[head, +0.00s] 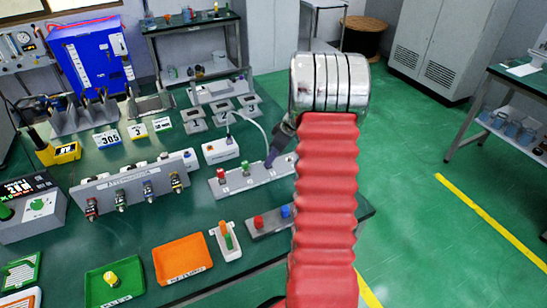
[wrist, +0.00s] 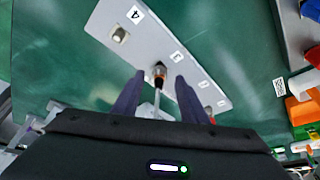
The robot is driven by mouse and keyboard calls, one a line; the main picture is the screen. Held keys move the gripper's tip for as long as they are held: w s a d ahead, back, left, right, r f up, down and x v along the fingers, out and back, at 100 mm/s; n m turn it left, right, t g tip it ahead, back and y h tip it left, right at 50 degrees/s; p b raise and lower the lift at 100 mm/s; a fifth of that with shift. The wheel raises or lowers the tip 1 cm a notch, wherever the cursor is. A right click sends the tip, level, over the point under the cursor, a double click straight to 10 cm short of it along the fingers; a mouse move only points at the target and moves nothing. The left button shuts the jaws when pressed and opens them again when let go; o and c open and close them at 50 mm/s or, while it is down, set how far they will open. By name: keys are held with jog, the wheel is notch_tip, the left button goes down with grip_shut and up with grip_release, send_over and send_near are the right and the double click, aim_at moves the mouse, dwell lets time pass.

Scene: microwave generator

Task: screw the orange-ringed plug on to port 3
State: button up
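The orange-ringed plug (wrist: 159,72) shows in the wrist view with its pale cable running back toward me. It is at the third place on the grey port plate (wrist: 100,22), beside a label that looks like 3; how far it is seated I cannot tell. My gripper (wrist: 159,76) is open, one dark finger on each side of the plug with a gap to both. In the head view my gripper (head: 271,160) is over the right part of the port plate (head: 228,187), and the plug is hidden there. Port 4 (wrist: 120,34) is bare metal.
A red cap (head: 221,174) and a green cap (head: 246,167) stand on the plate's left ports. A white box (head: 220,150) with the cable is behind it. A block with red and blue knobs (head: 270,222) is in front. Orange (head: 182,259) and green (head: 114,283) trays lie nearer.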

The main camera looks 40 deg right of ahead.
jog(key=shift+w+f, duration=0.2)
jog(key=shift+f, duration=0.35)
jog(key=shift+c, duration=0.5)
jog(key=shift+a, duration=0.1)
grip_shut()
jog(key=shift+s+d, duration=0.1)
jog(key=shift+d, duration=0.3)
jog(key=shift+a, duration=0.3)
